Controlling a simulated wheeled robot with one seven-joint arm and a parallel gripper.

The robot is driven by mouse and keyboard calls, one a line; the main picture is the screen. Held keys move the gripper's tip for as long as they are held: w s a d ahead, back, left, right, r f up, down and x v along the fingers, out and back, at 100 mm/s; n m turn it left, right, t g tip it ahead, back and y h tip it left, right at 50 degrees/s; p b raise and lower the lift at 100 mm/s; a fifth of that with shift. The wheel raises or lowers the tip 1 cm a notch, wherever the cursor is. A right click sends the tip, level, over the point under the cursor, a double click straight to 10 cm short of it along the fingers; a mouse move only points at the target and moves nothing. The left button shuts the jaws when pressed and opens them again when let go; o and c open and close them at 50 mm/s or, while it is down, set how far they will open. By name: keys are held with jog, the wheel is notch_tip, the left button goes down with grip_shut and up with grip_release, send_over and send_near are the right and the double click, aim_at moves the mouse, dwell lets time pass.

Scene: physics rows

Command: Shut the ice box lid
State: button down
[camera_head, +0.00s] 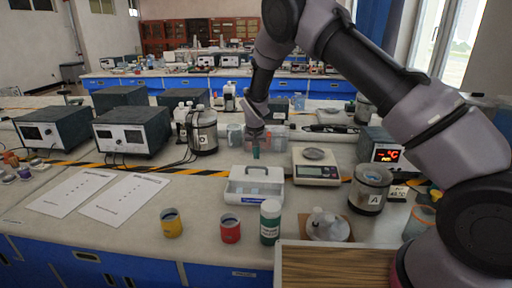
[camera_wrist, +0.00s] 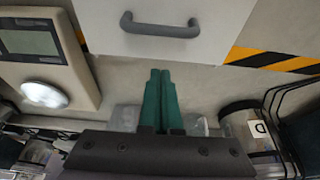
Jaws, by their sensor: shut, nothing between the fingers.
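The ice box (camera_head: 246,196) is a small white box with a blue label on its front, standing at the middle of the bench. Its pale upper part, the lid (camera_head: 238,173), shows above the front; I cannot tell its exact angle. In the wrist view a white panel (camera_wrist: 200,48) with a grey handle (camera_wrist: 160,26) fills the top centre. My gripper (camera_head: 255,152) points down just behind the box in the head view. Its green fingers (camera_wrist: 160,73) are together and empty, with their tips close to the panel's edge. Contact cannot be told.
A scale (camera_head: 318,174) stands right of the box, and a clear tray (camera_head: 279,139) behind it. A green-labelled bottle (camera_head: 270,224), a red cup (camera_head: 230,231) and a yellow cup (camera_head: 171,228) stand in front. A flask (camera_head: 203,137) stands back left. Papers lie left.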

aim_at(256, 172)
jog(key=shift+x, duration=1.15)
jog(key=shift+s+f, duration=0.1)
jog(key=shift+f, duration=0.25)
jog(key=s, duration=0.1)
jog(key=s+r, duration=0.1)
jog(key=s, duration=0.1)
jog(key=shift+s, duration=0.2)
jog(key=s, duration=0.7)
jog(key=shift+s, duration=0.3)
jog(key=shift+s+f, duration=0.1)
jog(key=shift+s, duration=0.35)
